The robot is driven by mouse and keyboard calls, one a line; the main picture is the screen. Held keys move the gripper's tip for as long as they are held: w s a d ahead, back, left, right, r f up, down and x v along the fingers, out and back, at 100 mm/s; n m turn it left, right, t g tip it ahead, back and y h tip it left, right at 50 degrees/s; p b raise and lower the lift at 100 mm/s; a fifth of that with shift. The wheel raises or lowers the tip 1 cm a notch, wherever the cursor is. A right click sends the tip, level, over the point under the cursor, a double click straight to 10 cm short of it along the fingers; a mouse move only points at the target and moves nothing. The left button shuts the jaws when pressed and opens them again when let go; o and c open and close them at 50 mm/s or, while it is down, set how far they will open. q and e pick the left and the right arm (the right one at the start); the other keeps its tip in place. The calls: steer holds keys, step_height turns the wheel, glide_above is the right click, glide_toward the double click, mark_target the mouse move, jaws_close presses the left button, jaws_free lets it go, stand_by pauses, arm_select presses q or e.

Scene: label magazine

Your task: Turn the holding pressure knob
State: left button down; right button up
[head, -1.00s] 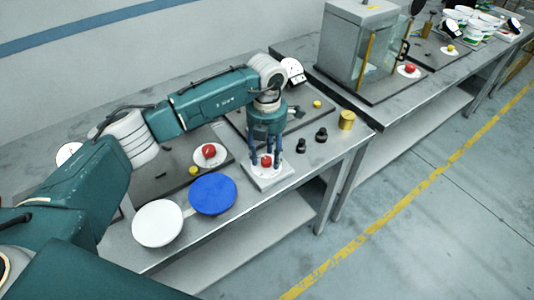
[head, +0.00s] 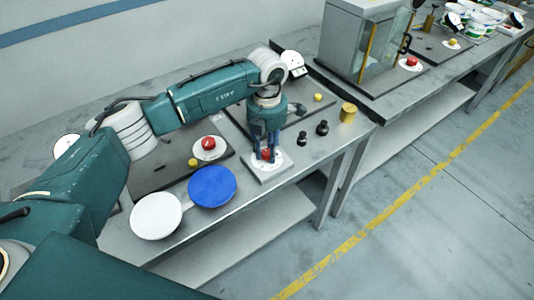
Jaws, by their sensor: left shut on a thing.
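A red knob (head: 265,154) sits on a white dial disc on a grey square plate (head: 268,175) near the front edge of the bench. My left gripper (head: 267,157) points down over the disc with its fingers around the red knob, shut on it. The fingers partly hide the knob. Other red knobs on white discs show on the left dark board (head: 208,143) and by the glass-sided cabinet (head: 411,62). I see no readable label telling which is the holding pressure knob. My right gripper is not in view.
A blue disc (head: 212,187) and a white disc (head: 156,216) lie left of the plate. Two small black pieces (head: 322,128) and a brass cylinder (head: 347,112) stand to the right. A glass-sided cabinet (head: 375,45) stands behind.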

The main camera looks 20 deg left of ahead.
mark_target(267, 152)
arm_select(q)
steer(key=shift+w+f+m+b, duration=0.15)
steer(key=shift+f+m+b, duration=0.1)
steer(key=shift+m+b, duration=0.9)
steer(key=shift+r+m+b, duration=0.2)
steer(key=shift+m+b, duration=0.35)
steer(key=shift+r, duration=0.15)
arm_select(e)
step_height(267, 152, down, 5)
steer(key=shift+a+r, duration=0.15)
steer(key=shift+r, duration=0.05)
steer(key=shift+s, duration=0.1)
arm_select(q)
steer(key=c, duration=1.4)
jaws_free()
steer(key=shift+c, duration=0.2)
steer(key=shift+o, duration=0.2)
step_height(267, 152, up, 12)
steer(key=shift+s, duration=0.2)
